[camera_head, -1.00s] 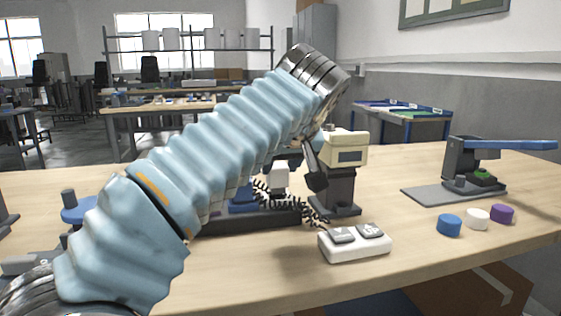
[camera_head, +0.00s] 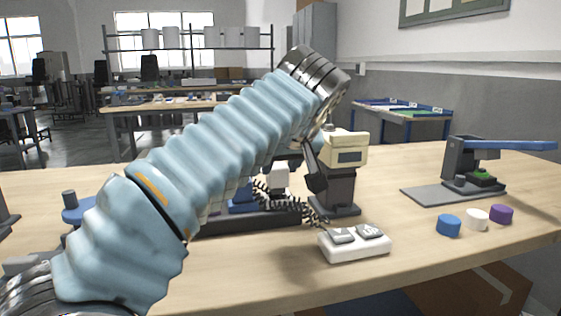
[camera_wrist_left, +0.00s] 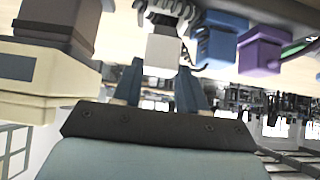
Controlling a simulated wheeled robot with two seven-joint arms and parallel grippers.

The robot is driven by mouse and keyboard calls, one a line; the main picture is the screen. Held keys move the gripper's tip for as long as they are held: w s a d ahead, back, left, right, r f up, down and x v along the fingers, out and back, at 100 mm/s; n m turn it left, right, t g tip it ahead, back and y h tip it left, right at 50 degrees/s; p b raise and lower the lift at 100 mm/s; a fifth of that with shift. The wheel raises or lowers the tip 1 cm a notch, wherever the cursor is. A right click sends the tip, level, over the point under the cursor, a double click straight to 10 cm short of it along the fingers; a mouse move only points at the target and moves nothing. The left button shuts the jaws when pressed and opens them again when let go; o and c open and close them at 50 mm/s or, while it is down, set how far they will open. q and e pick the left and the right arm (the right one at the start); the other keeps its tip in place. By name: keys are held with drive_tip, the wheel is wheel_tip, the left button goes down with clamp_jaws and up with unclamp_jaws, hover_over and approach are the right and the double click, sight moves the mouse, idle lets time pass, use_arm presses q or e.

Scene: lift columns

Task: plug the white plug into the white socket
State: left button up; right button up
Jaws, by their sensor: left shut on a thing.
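The white plug (camera_head: 277,177) is below the jaws of my left gripper (camera_head: 292,158), partly hidden by my arm in the head view. The left wrist view shows the white plug (camera_wrist_left: 163,49) between the blue fingertips of my left gripper (camera_wrist_left: 160,80), which is shut on it. A black coiled cord (camera_head: 285,203) runs near it. The white socket cannot be told apart from the plug, and whether the two touch is unclear. My right gripper is not in view.
A dark base (camera_head: 250,221) with a blue block (camera_head: 242,198) lies beneath my arm. A white box with grey tops (camera_head: 354,245) is in front. A beige-topped device (camera_head: 343,150), a lever press (camera_head: 470,165) and blue, white and purple caps stand right.

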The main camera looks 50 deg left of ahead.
use_arm(q)
drive_tip(key=shift+f+b, duration=0.8)
drive_tip(key=shift+f, duration=0.2)
idle(0.5)
drive_tip(key=o, duration=1.4)
drive_tip(key=shift+c, duration=0.2)
wheel_tip(320, 180, up, 3)
drive_tip(key=p, duration=0.3)
wheel_tip(320, 180, up, 4)
drive_tip(key=p, duration=0.4)
